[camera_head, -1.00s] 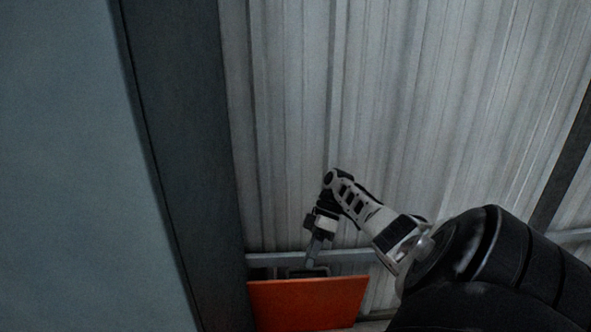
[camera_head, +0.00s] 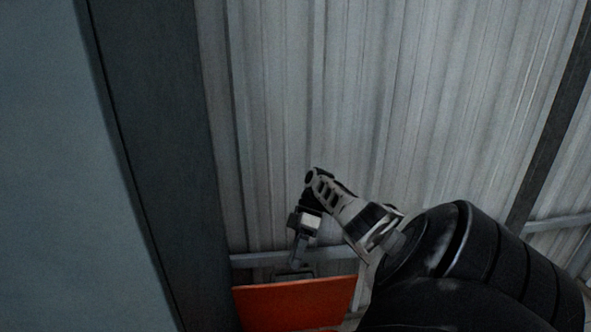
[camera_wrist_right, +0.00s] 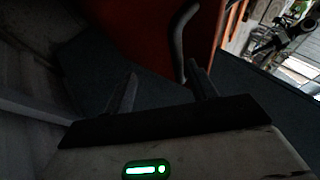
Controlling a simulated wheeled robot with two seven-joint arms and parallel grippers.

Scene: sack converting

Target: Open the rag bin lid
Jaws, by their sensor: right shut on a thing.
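The orange rag bin lid (camera_head: 292,306) shows as a flat panel at the bottom of the head view, tilted up in front of the metal wall. It appears as a dark red surface in the wrist view (camera_wrist_right: 145,30). A dark bent handle (camera_wrist_right: 179,42) stands by the lid in the wrist view. My right gripper (camera_head: 296,264) is at the lid's top edge, shut on the handle; the grip itself is dark and partly hidden. Its fingers show in the wrist view (camera_wrist_right: 162,90). The bin body is not clearly visible. My left gripper is not in view.
A corrugated metal wall (camera_head: 400,110) with a horizontal rail (camera_head: 250,260) stands behind the lid. A large blue-grey panel (camera_head: 60,180) and a dark post (camera_head: 165,150) fill the left side, close to the lid's left edge.

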